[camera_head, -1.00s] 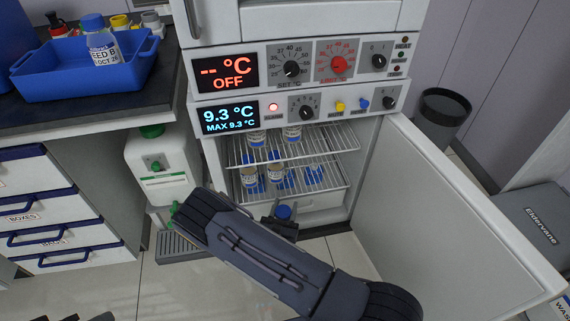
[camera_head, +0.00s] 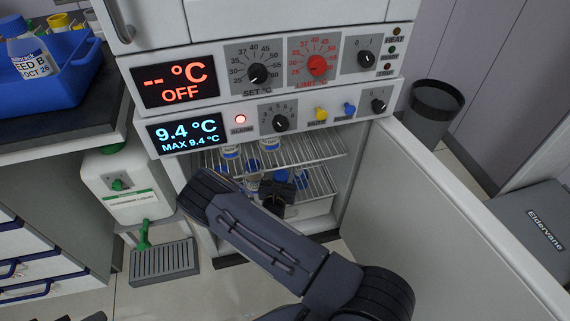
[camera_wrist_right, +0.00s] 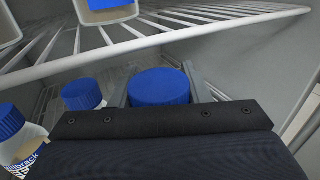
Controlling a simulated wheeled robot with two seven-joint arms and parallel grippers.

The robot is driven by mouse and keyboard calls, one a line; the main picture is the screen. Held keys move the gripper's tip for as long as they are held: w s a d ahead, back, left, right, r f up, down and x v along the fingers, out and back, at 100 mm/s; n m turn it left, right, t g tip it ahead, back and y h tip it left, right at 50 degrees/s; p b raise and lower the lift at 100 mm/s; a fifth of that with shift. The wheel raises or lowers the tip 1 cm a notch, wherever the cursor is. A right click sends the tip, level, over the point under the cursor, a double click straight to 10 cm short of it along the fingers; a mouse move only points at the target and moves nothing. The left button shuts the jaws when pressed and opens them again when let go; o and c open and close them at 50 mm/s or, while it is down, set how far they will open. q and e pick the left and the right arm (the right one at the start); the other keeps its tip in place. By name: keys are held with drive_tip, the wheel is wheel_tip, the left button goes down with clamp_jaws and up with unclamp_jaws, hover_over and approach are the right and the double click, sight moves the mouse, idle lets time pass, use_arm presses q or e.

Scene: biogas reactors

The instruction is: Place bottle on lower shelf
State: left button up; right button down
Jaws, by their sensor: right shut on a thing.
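My right gripper (camera_head: 283,187) reaches into the open fridge, at the height of the lower wire shelf. In the right wrist view the gripper (camera_wrist_right: 158,92) is shut on a blue-capped bottle (camera_wrist_right: 160,85), with a finger on each side; the gripper body hides the part below the cap. The lower shelf (camera_head: 318,185) lies under the upper wire shelf (camera_head: 315,146). Other blue-capped bottles stand left of the held one, one of them close (camera_wrist_right: 82,95). I cannot tell whether the held bottle touches the shelf. The left gripper is not in view.
Bottles stand on the upper shelf (camera_head: 270,144), above the gripper. The open fridge door (camera_head: 450,220) is on the right. The lower shelf's right part looks free. A white canister (camera_head: 125,190) stands left of the fridge.

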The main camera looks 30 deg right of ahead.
drive_tip(key=w+d+f+b, duration=0.3)
drive_tip(key=w+d, duration=0.2)
drive_tip(key=w, duration=0.1)
drive_tip(key=shift+w+f, duration=0.15)
drive_tip(key=shift+d+b, duration=0.1)
drive_tip(key=shift+b, duration=0.2)
drive_tip(key=shift+f, duration=0.2)
drive_tip(key=c, duration=0.8)
unclamp_jaws()
drive_tip(key=shift+o, duration=0.2)
